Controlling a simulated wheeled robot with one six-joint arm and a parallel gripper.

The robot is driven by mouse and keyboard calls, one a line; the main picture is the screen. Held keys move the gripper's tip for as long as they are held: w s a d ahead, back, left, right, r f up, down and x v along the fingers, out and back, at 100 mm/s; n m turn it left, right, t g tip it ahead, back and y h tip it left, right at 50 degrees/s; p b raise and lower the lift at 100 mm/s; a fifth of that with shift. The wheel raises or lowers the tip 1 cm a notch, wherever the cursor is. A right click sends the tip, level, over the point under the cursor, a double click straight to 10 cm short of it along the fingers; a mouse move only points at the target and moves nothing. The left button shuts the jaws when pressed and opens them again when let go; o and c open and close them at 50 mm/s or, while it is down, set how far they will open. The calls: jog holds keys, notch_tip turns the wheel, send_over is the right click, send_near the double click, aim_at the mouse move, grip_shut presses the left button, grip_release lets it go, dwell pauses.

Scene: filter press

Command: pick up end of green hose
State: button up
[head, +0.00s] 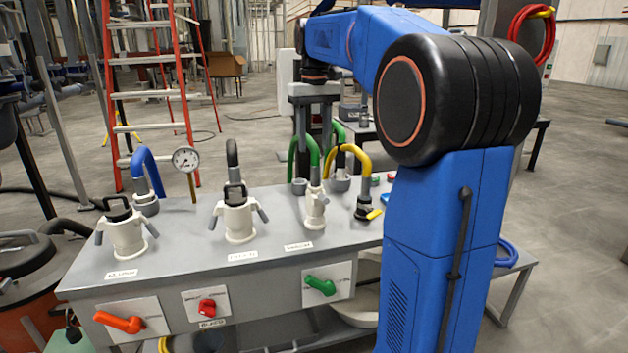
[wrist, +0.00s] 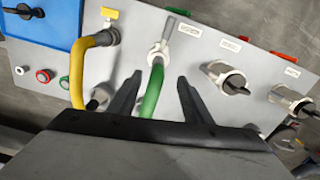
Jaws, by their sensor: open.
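The green hose (head: 311,147) arches over the grey bench top in the head view. Its near end sits in a white fitting (head: 315,207) at the right of the bench. In the wrist view the green hose (wrist: 151,92) runs down from the white fitting (wrist: 160,52) and appears between my two fingers. My gripper (wrist: 159,78) is open, one finger on each side of the hose in the picture; I cannot tell whether they touch it. In the head view my gripper (head: 314,125) points down above the hose, partly hidden behind it.
A yellow hose (head: 358,155) stands close beside the green one. White camlock fittings (head: 238,215) and a blue hose (head: 146,162) stand farther left on the bench (head: 190,262). Coloured valve handles (head: 320,285) are on its front. A red ladder (head: 150,85) stands behind.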

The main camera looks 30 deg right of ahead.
aim_at(316, 160)
jog(key=shift+d+f, duration=0.2)
jog(key=shift+f, duration=4.15)
grip_shut()
jog(key=shift+r, duration=0.1)
